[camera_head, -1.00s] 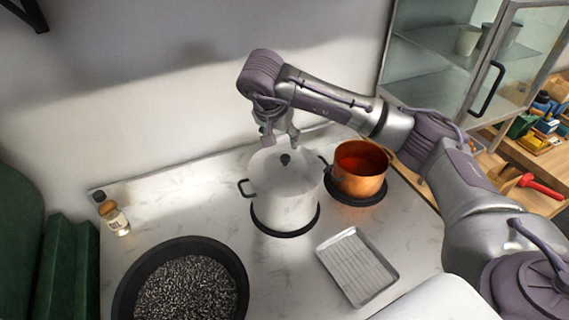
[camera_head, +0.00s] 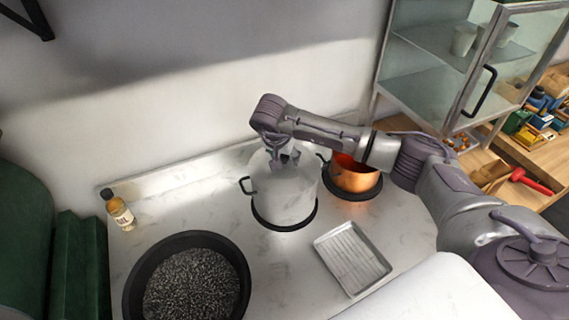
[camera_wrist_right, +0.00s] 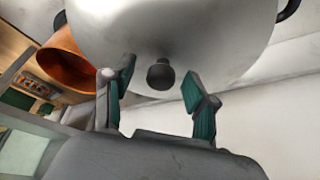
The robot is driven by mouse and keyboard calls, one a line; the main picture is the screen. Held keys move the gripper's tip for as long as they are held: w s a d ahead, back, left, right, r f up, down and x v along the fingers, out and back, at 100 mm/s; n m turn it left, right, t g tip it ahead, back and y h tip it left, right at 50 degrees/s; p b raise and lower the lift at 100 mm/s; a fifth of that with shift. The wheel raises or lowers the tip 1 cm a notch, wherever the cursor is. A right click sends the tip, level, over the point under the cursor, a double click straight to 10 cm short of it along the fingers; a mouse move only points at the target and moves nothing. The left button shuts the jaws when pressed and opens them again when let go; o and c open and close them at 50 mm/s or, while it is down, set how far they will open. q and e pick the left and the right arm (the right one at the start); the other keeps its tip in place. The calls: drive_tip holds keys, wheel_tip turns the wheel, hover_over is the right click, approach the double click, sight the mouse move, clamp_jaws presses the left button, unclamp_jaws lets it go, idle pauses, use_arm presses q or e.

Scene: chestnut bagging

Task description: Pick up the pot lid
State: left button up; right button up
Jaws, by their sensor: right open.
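The pot lid (camera_head: 268,166) is pale and sits on the white pot (camera_head: 285,197), which has black side handles and stands on a black round base. In the right wrist view the lid (camera_wrist_right: 205,45) fills the top, with its black knob (camera_wrist_right: 160,75) between the fingers and a little beyond their tips. My right gripper (camera_head: 286,160) is over the lid's middle, and it hides the knob in the head view. In the right wrist view the right gripper (camera_wrist_right: 160,90) is open, its two teal-padded fingers apart on either side of the knob. My left gripper is out of view.
A copper pot (camera_head: 355,177) stands close to the right of the white pot. A metal tray (camera_head: 352,258) lies in front of it. A large dark pan (camera_head: 187,243) with dark grains is at front left, and a bottle (camera_head: 119,211) stands behind it. A glass cabinet (camera_head: 440,65) is at back right.

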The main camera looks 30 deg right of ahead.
drive_tip(key=shift+s, duration=0.1)
clamp_jaws()
drive_tip(key=shift+r, duration=0.1)
